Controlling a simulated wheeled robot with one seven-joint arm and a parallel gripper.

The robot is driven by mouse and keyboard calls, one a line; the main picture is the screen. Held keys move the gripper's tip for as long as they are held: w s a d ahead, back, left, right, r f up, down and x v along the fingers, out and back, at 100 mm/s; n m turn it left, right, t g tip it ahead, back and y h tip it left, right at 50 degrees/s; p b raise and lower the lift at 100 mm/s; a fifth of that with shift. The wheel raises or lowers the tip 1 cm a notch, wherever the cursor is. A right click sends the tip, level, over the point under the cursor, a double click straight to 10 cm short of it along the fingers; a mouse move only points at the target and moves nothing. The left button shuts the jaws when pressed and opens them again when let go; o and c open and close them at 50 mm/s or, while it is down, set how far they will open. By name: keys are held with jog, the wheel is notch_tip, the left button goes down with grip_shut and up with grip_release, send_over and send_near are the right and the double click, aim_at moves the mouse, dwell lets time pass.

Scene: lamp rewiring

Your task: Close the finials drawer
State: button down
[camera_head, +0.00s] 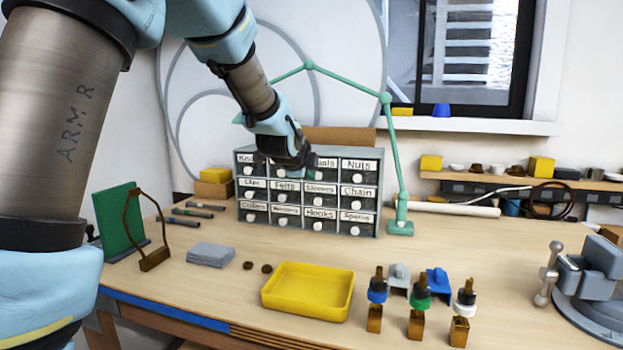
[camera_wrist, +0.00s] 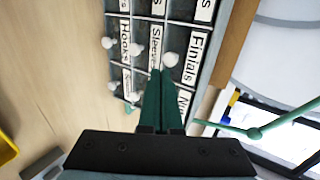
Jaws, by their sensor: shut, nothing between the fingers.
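The grey drawer cabinet (camera_head: 309,236) stands at the back of the workbench, with labelled drawers and round white knobs. The finials drawer (camera_head: 327,163) is in its top row, left of the Nuts drawer, and is partly hidden by my gripper (camera_head: 306,172). In the wrist view the Finials label (camera_wrist: 196,58) reads clearly, with a white knob (camera_wrist: 170,60) beside it. My gripper (camera_wrist: 160,75) is shut and empty, its fingertips just in front of the cabinet near that knob. I cannot tell whether they touch, or how far the drawer stands out.
A green lamp arm (camera_head: 394,150) rises at the cabinet's right side. A yellow tray (camera_head: 307,312), grey cloths (camera_head: 211,254) and several lamp sockets stand nearer the front. A green board (camera_head: 118,222) is at left, a vise (camera_head: 590,275) at right.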

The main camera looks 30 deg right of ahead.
jog(key=b+v, duration=0.1)
jog(key=v, duration=0.8)
jog(key=shift+f+b, duration=0.2)
jog(key=shift+b, duration=0.2)
jog(key=shift+a, duration=0.15)
jog(key=s+a+f+n+g+y, duration=0.1)
jog(key=a+f+n+y, duration=0.1)
jog(key=a+f+n, duration=0.3)
jog(key=s+a+f+n+g+y, duration=0.1)
jog(key=a+f+n, duration=0.5)
jog(key=a, duration=0.6)
jog(key=a+f+n+g+y, duration=0.2)
jog(key=a+f+n, duration=0.3)
jog(key=a, duration=0.4)
jog(key=shift+s+a+f+n+y, duration=0.35)
jog(key=shift+f+y, duration=0.2)
jog(key=shift+y, duration=0.25)
jog(key=s+a+f+n+g+y, duration=0.1)
jog(key=s+a+f+n+g, duration=0.2)
jog(key=s+a+f+n, duration=0.2)
jog(key=s+a+n, duration=0.3)
jog(key=s+a, duration=0.1)
jog(key=shift+a+n, duration=0.25)
jog(key=shift+n, duration=0.1)
jog(key=shift+f, duration=0.15)
